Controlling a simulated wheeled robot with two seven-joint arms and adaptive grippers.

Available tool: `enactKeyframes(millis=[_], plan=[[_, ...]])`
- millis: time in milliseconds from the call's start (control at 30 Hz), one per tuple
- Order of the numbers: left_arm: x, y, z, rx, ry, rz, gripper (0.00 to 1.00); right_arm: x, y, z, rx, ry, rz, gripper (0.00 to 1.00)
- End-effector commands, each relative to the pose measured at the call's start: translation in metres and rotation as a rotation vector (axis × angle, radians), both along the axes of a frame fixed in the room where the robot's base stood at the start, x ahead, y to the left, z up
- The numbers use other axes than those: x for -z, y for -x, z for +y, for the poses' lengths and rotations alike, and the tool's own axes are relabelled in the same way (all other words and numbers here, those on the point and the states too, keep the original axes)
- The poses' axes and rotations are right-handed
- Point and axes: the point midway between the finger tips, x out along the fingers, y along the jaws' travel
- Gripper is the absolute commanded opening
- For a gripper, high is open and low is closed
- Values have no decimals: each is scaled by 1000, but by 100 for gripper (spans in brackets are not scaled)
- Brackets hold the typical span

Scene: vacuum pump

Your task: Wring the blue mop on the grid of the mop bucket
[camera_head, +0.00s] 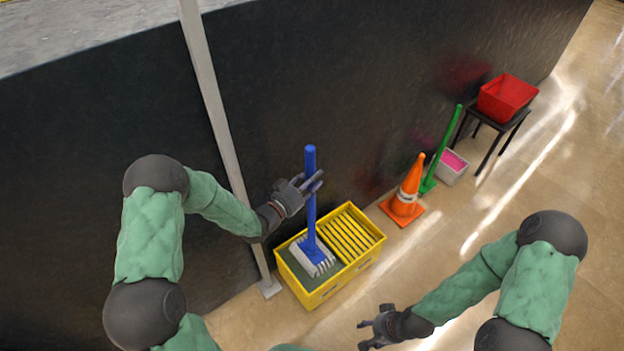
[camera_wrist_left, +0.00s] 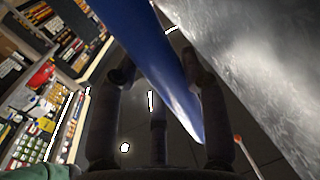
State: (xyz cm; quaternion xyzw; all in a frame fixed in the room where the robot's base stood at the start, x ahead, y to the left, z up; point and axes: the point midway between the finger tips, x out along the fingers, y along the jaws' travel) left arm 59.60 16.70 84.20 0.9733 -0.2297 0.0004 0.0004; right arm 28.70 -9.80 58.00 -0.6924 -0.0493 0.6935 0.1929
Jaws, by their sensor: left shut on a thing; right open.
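The blue mop (camera_head: 310,163) stands nearly upright, its pale head over the left, dark-bottomed part of the yellow mop bucket (camera_head: 312,299). The yellow slatted grid (camera_head: 350,236) fills the right part of the bucket, and the mop head is to the left of it. My left gripper (camera_head: 308,187) is shut on the mop's blue handle at its upper half. In the left wrist view the blue handle (camera_wrist_left: 170,60) runs between the fingers. My right gripper (camera_head: 372,326) is open and empty, low in the picture, to the right of and in front of the bucket.
A grey post (camera_head: 222,120) stands close left of the bucket, before a dark wall (camera_head: 350,90). To the right are an orange cone (camera_head: 410,182), a green-handled tool (camera_head: 446,145), a white bucket with pink inside (camera_head: 451,166) and a red bin (camera_head: 506,98) on a stool. The floor in front is clear.

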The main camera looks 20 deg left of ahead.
Motion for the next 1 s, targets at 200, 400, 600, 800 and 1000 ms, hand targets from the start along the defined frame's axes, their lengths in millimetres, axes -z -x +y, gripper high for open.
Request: enactKeyframes(millis=[200,400,600,800,1000], plan=[[-12,-1,1,-1,-1,-7,10,-5,0,0,0,0,0,55],[-25,-1,1,-1,0,-8,10,-12,0,0,0,0,0,55],[-33,-1,0,-1,0,-7,10,-15,0,0,0,0,0,55],[-33,-1,1,-1,0,-7,10,-15,0,0,0,0,0,55],[-32,-5,-4,1,-1,-7,10,-12,0,0,0,0,0,55]])
